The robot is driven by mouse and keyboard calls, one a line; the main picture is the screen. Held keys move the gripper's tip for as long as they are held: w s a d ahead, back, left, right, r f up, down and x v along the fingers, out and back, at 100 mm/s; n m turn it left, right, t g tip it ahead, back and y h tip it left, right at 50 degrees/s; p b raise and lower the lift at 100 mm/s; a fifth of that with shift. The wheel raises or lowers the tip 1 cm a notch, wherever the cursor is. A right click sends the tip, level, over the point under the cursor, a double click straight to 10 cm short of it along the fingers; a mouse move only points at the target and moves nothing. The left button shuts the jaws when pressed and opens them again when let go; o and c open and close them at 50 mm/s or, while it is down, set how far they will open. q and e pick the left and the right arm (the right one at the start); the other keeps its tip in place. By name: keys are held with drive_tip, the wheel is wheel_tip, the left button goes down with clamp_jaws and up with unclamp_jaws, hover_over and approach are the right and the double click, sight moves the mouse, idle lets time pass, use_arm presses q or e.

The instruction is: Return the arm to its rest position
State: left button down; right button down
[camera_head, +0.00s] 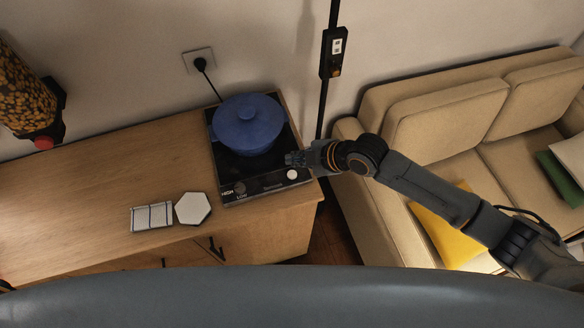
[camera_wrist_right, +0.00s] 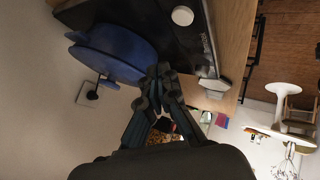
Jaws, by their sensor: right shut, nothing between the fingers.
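My right arm reaches in from the right in the head view. Its gripper (camera_head: 290,158) is over the right side of the black hot plate (camera_head: 228,168), close to the blue lidded pot (camera_head: 247,124) and the round white knob (camera_head: 292,174). In the right wrist view my right gripper (camera_wrist_right: 160,76) is shut and empty, its fingertips in front of the pot (camera_wrist_right: 112,48). I cannot tell whether the fingers touch the hot plate. My left gripper is not in view.
The hot plate stands on a wooden cabinet (camera_head: 90,200). A hexagonal white tile (camera_head: 193,208) and a striped tile (camera_head: 151,217) lie near its front edge. A dispenser (camera_head: 28,95) is at upper left. A beige sofa (camera_head: 440,120) lies under my right arm.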

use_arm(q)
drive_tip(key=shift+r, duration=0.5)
use_arm(e)
drive_tip(key=shift+r, duration=0.55)
